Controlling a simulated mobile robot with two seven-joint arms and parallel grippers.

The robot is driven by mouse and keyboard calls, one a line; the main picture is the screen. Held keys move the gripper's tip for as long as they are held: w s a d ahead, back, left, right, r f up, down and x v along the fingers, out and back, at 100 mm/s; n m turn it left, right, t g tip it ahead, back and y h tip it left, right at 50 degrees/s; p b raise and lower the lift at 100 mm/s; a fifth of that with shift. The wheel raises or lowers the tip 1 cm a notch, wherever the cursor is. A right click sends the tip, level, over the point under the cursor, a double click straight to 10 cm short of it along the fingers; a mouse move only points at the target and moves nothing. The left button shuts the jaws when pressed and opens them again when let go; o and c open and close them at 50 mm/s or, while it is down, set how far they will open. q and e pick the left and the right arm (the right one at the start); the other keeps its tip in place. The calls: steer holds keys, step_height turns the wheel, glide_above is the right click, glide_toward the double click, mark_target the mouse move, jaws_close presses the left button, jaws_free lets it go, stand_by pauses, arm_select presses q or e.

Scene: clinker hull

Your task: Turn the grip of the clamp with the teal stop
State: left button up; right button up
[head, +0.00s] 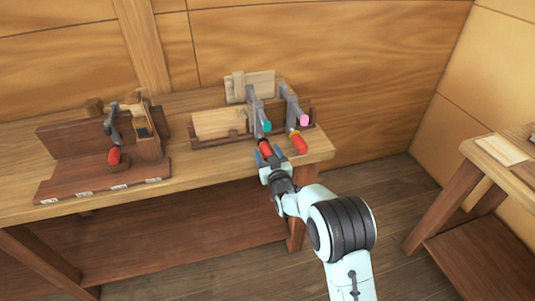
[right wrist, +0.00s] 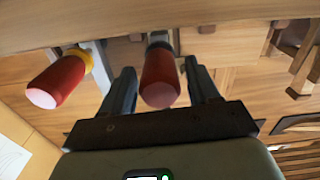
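The clamp with the teal stop (head: 266,127) has a grey bar (head: 255,103) and stands at the right part of the bench. Its red grip (head: 265,147) points toward me. My right gripper (head: 269,155) is open at this grip. In the right wrist view the two fingers of the gripper (right wrist: 162,88) stand on either side of the grip, with gaps showing on both sides. My left gripper is not in view.
Close to the right is a clamp with a pink stop (head: 304,120) and a red grip with a yellow collar (right wrist: 60,80). Another red-gripped clamp (head: 113,130) stands on a brown fixture (head: 70,145) at left. The bench's right end (head: 325,152) is near; another table (head: 480,150) stands far right.

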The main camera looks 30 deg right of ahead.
steer(key=c, duration=0.8)
steer(key=shift+n, duration=0.3)
steer(key=shift+n+b, duration=0.5)
steer(key=shift+b, duration=0.05)
steer(key=shift+a+n+b, duration=0.1)
steer(key=shift+n+b, duration=0.4)
steer(key=shift+n, duration=0.6)
steer(key=shift+n+b, duration=0.4)
steer(key=shift+n, duration=2)
